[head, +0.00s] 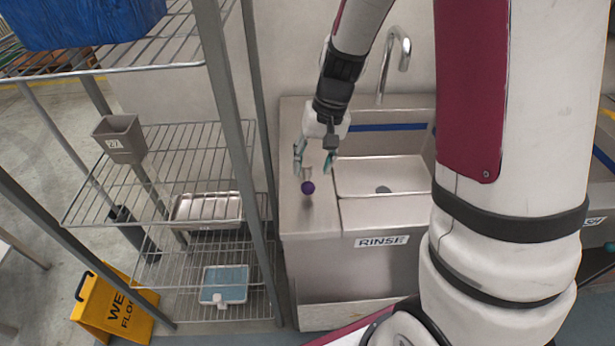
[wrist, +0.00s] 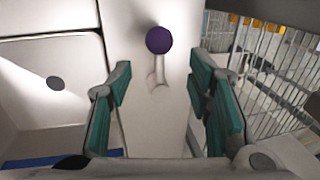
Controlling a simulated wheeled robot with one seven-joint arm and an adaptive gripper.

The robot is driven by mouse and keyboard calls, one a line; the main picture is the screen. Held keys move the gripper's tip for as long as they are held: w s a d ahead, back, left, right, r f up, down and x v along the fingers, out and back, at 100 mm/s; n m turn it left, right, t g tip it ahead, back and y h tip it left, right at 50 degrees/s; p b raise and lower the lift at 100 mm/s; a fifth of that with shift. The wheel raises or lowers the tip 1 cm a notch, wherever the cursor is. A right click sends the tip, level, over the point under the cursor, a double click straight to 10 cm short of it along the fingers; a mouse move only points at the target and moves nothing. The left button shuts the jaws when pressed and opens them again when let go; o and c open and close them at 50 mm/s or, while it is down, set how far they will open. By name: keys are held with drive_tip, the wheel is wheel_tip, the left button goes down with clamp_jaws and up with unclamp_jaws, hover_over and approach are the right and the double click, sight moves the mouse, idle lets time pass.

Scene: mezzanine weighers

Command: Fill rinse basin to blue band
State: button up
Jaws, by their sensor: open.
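The rinse basin (head: 358,190) is a steel sink with a "RINSE" label on its front. A blue band (head: 392,127) runs along its back wall. A dark drain (head: 382,189) shows on the basin floor, and I see no water. A curved faucet (head: 404,60) stands behind it, with no stream visible. A purple knob (head: 307,187) on a short lever sits on the ledge left of the basin. My gripper (head: 314,165) is open above that ledge. In the wrist view the knob (wrist: 159,40) lies ahead, between the lines of the teal fingers but beyond their tips, apparently untouched.
A wire shelf rack (head: 180,165) stands close on the left, its post (head: 232,130) near the sink. It holds a grey bin (head: 120,138), a steel tray (head: 205,208) and a blue-white scale (head: 224,284). A yellow wet-floor sign (head: 110,310) stands lower left.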

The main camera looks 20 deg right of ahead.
sight(309, 181)
drive_tip(key=shift+w+a+f, duration=0.1)
drive_tip(key=shift+a+f, duration=0.05)
drive_tip(key=shift+f, duration=0.75)
drive_tip(key=shift+a+f, duration=0.2)
drive_tip(key=shift+f, duration=0.7)
drive_tip(key=shift+w+a+f, duration=0.1)
drive_tip(key=shift+a+f, duration=0.05)
drive_tip(key=shift+f, duration=0.75)
drive_tip(key=shift+s, duration=0.1)
drive_tip(key=shift+c, duration=0.5)
clamp_jaws()
